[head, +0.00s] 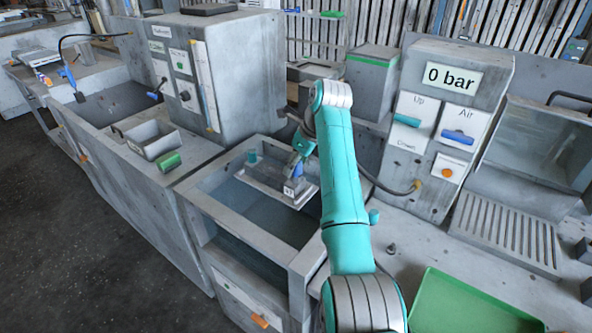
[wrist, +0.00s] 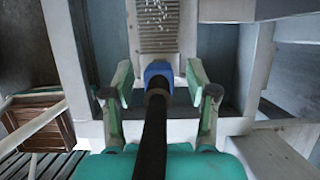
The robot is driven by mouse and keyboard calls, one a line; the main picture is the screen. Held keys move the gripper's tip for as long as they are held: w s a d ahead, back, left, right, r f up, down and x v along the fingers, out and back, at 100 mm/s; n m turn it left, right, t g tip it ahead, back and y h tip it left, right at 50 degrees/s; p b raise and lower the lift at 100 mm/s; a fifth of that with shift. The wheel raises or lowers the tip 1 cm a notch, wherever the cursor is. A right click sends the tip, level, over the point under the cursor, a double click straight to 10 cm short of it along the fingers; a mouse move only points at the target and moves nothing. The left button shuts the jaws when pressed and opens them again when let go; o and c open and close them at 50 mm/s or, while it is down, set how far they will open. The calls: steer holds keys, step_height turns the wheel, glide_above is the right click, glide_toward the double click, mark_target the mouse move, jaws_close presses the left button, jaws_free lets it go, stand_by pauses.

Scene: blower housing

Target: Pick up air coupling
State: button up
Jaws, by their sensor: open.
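The air coupling (wrist: 158,70) shows in the wrist view as a blue end on a black hose (wrist: 153,125). It sits between the two green fingers of my gripper (wrist: 159,82), with a gap visible on each side. The fingers are open. In the head view a blue piece, which looks like the same coupling (head: 297,171), shows just below my gripper (head: 303,147), over a grey block-like part in the open basin. My gripper partly hides it there. Whether the coupling is plugged into that part I cannot tell.
The grey basin (head: 222,203) has raised walls around the part. A panel reading 0 bar (head: 453,76) with Up/Down and Air switches stands to the right. A green tray (head: 470,305) lies front right. A grey box (head: 153,138) and green cylinder (head: 168,161) sit left.

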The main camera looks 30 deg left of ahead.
steer(key=x, duration=0.2)
steer(key=shift+a+f, duration=0.15)
steer(key=shift+f, duration=0.15)
jaws_close()
step_height(320, 180, up, 10)
steer(key=shift+r, duration=0.1)
stand_by(0.5)
steer(key=shift+w, duration=0.1)
